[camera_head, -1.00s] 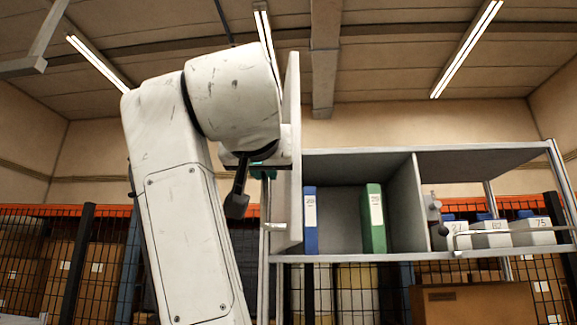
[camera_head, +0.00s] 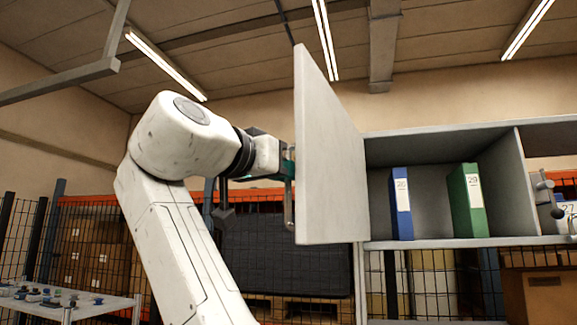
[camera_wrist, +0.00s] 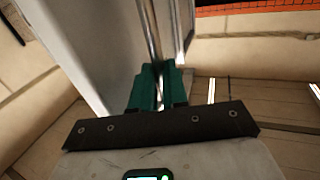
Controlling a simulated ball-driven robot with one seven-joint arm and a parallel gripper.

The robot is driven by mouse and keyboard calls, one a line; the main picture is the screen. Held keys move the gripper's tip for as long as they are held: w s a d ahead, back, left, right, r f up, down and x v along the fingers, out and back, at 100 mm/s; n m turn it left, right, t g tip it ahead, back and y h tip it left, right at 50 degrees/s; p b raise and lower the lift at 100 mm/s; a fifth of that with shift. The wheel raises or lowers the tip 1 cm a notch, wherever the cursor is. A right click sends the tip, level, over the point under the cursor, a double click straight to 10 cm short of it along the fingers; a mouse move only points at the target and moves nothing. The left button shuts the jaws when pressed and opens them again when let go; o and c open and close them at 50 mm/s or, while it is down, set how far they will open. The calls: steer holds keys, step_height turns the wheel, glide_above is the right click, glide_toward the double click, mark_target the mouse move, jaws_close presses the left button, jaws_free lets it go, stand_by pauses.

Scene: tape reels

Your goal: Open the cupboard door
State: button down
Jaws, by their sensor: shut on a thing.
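The pale grey cupboard door (camera_head: 328,150) stands open in the head view, its broad face turned toward me. It hinges at the left side of the cupboard (camera_head: 508,165), whose inside is exposed. A thin metal bar handle (camera_head: 289,205) runs upright near the door's left edge. My gripper (camera_head: 286,168) is at the left of the door, shut on the handle. In the wrist view, the green fingers of my gripper (camera_wrist: 159,90) close around the handle (camera_wrist: 150,35), with the door (camera_wrist: 85,55) to the left. The exact finger contact is partly hidden.
A blue binder (camera_head: 401,203) and a green binder (camera_head: 466,200) stand inside the cupboard. A low table with small items (camera_head: 60,300) is at the lower left. A mesh fence (camera_head: 90,250) and a dark wrapped pallet load (camera_head: 280,255) stand behind my arm.

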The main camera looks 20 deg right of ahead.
steer(key=shift+d, duration=0.15)
steer(key=c, duration=1.6)
jaws_free()
steer(key=shift+w, duration=0.1)
steer(key=o, duration=0.3)
steer(key=shift+d, duration=0.25)
steer(key=shift+o, duration=0.8)
steer(key=shift+a, duration=0.2)
steer(key=b+v, duration=0.3)
steer(key=v, duration=0.7)
steer(key=shift+s+a, duration=0.25)
steer(key=shift+a, duration=0.05)
